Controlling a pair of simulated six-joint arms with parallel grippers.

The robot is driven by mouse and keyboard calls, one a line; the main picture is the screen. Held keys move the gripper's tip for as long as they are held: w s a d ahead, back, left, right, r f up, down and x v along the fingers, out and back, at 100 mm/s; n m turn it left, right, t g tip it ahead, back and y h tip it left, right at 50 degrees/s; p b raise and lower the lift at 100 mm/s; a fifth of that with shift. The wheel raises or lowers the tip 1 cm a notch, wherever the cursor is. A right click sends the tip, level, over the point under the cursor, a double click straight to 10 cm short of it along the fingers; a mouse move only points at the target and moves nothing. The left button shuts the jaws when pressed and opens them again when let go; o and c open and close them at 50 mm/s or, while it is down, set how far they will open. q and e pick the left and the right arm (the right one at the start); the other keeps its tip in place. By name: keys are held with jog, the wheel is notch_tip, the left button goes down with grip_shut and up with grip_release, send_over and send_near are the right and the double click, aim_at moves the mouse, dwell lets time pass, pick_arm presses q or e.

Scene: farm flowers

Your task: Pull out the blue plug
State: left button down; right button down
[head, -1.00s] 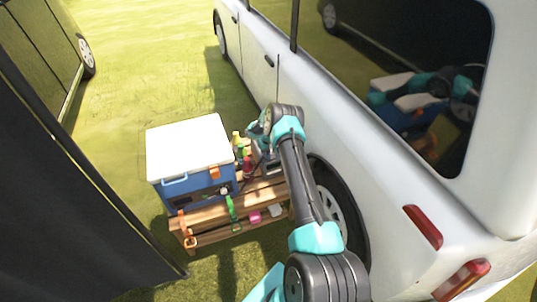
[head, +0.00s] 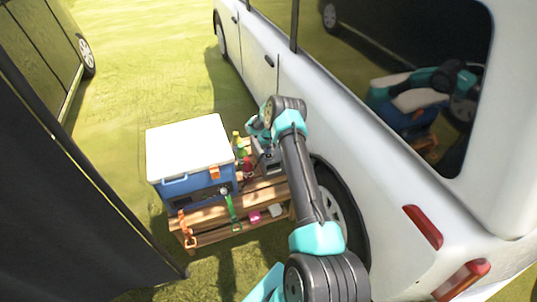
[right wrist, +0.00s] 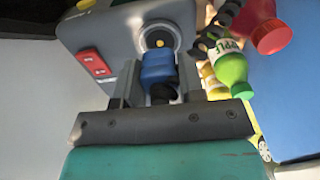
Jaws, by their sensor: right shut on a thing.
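The blue plug (right wrist: 158,68) is between the two fingers of my right gripper (right wrist: 160,78), which is shut on it. In the right wrist view it stands in front of a round socket with a yellow centre (right wrist: 159,42) on a grey box (right wrist: 120,32). I cannot tell whether the plug's tip is still inside the socket. In the head view my right gripper (head: 257,127) is small and partly hidden by its arm, above the grey box (head: 271,163). The plug cannot be made out there. My left gripper is not in view.
A red switch (right wrist: 95,62) is on the grey box. A green bottle (right wrist: 231,68) and a red-capped bottle (right wrist: 268,30) stand close to the right. A blue cooler (head: 200,187) with a white lid shares the wooden bench (head: 205,217). A white van (head: 400,150) is close on the right.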

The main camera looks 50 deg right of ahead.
jog(key=shift+r, duration=1.45)
jog(key=shift+r, duration=0.1)
